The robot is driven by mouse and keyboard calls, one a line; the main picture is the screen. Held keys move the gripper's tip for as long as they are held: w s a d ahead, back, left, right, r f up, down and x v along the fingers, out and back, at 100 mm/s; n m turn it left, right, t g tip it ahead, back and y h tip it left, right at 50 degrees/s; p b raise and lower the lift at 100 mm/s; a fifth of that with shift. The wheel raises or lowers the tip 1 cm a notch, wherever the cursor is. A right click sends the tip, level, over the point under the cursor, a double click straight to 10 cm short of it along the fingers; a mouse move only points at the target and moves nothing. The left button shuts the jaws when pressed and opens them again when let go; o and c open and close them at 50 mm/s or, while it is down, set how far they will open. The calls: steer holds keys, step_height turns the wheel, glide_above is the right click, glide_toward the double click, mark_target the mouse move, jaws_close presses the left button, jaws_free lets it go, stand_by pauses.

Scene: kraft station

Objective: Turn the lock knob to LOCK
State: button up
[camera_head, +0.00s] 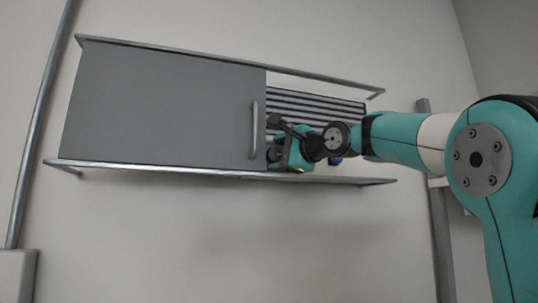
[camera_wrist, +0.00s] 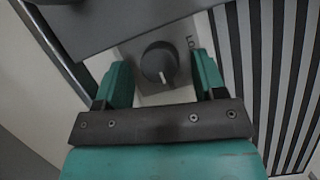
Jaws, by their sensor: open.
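The lock knob (camera_wrist: 156,62) shows in the wrist view as a dark round knob on a grey plate (camera_wrist: 133,50), with a short white pointer mark on its lower part. Part of a dark printed label shows to its upper right, too cropped to read. My gripper (camera_wrist: 161,72) is open, with one teal finger on each side of the knob. A gap shows between the knob and each finger; I see no contact. In the head view my gripper (camera_head: 292,150) is at the right edge of the grey cabinet door, and the knob cannot be made out behind it.
The grey cabinet door (camera_head: 160,108) has a vertical handle (camera_head: 254,130) close to the left of my gripper. A striped panel (camera_head: 320,103) lies to the right. A metal shelf edge (camera_head: 200,171) runs below. The wall beneath is clear.

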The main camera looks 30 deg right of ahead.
steer(key=c, duration=0.9)
steer(key=shift+r, duration=0.1)
steer(key=n+g+p, duration=0.1)
steer(key=n, duration=0.1)
steer(key=n+p, duration=0.1)
steer(key=n, duration=0.1)
steer(key=shift+a+r+g+h, duration=0.1)
steer(key=shift+r+g+h, duration=0.05)
steer(key=shift+g+h, duration=0.2)
steer(key=n+g, duration=0.1)
steer(key=n, duration=0.1)
steer(key=n+h+p, duration=0.1)
steer(key=n, duration=0.1)
steer(key=shift+w+a+g, duration=0.1)
steer(key=shift+g, duration=0.25)
steer(key=shift+n+h, duration=0.25)
steer(key=shift+n, duration=0.05)
steer(key=o, duration=0.9)
